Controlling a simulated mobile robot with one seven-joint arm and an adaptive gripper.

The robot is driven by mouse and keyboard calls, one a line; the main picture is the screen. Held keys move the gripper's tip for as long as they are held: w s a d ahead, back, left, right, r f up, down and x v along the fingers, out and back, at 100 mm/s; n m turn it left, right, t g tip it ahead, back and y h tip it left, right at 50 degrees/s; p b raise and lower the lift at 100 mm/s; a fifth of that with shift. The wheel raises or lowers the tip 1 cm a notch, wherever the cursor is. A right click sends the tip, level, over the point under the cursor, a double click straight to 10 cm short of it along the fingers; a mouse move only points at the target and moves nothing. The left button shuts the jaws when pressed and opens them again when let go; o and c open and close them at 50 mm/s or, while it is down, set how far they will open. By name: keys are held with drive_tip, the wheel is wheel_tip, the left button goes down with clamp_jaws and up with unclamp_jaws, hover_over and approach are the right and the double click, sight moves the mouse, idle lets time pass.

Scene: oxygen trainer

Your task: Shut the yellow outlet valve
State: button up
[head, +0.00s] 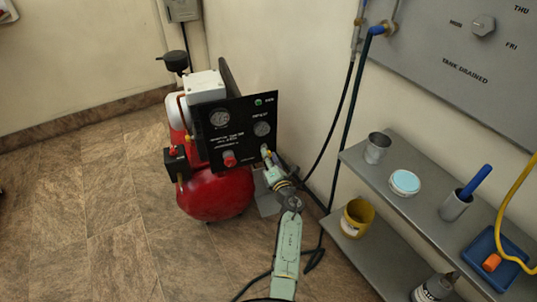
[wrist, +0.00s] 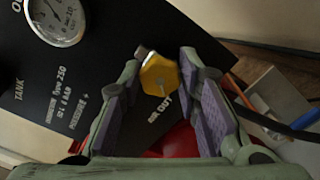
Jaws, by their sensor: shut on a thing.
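The yellow outlet valve (wrist: 160,74) shows in the wrist view as a small yellow knob with a metal piece on its face. It sits on the compressor's black panel (wrist: 85,75), beside the lettering "AIR OUT". My gripper (wrist: 168,66) has its purple-padded fingers on either side of the knob, shut on it at the tips. In the head view my gripper (head: 269,163) reaches the lower right of the black panel (head: 240,115), and the valve is mostly hidden there. The valve's exact turn angle is hard to tell.
The red compressor tank (head: 215,195) stands on the tiled floor near the wall. A red knob (head: 229,159) and gauges are on the panel. Grey shelves (head: 420,190) at right hold a metal cup, a yellow cup (head: 357,218) and a blue tray (head: 490,262). Dark hoses run along the wall.

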drive_tip(key=m+p, duration=0.1)
drive_tip(key=m, duration=1.2)
drive_tip(key=m+p, duration=0.2)
drive_tip(key=m, duration=1.2)
drive_tip(key=shift+a+f+m, duration=0.15)
drive_tip(key=shift+m, duration=0.15)
idle(0.3)
drive_tip(key=o, duration=1.1)
drive_tip(key=shift+o, duration=0.2)
drive_tip(key=v, duration=1.2)
